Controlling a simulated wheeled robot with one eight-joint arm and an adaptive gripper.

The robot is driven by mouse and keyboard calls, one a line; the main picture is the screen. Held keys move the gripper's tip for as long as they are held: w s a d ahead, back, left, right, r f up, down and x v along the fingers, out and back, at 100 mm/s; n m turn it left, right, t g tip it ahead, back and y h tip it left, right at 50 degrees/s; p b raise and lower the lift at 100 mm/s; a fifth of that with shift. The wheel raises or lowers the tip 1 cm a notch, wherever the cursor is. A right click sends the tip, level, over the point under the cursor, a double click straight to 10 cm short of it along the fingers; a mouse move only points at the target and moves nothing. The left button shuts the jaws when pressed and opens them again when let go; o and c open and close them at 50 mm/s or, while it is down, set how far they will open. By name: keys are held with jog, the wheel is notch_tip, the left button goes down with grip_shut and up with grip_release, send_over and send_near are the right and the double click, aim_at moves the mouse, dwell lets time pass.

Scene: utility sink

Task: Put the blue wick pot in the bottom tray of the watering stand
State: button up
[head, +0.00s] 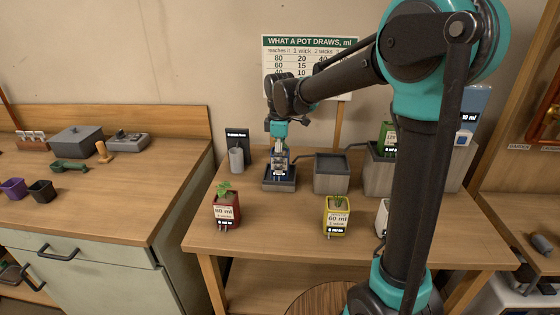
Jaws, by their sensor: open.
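The blue wick pot (287,173) stands in the low grey bottom tray (265,186) at the left end of the watering stand. It looks upright, with a white label on its front. My gripper (280,151) points straight down at the top of the pot. It is open, with its fingers at the pot's upper part. I cannot tell whether they touch it. The middle tray (332,161) tops a grey block to the right. A taller block (379,176) stands farther right, partly hidden by my arm.
A red pot (226,212) with a seedling and a yellow pot (337,222) stand at the table front. A white pot (382,218) is partly behind my arm. A grey cylinder (236,160) stands left of the bottom tray. A chart (310,56) stands behind. Table between red and yellow pots is clear.

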notch_tip(320, 180, up, 12)
jog(key=shift+r, duration=0.1)
dwell(0.4)
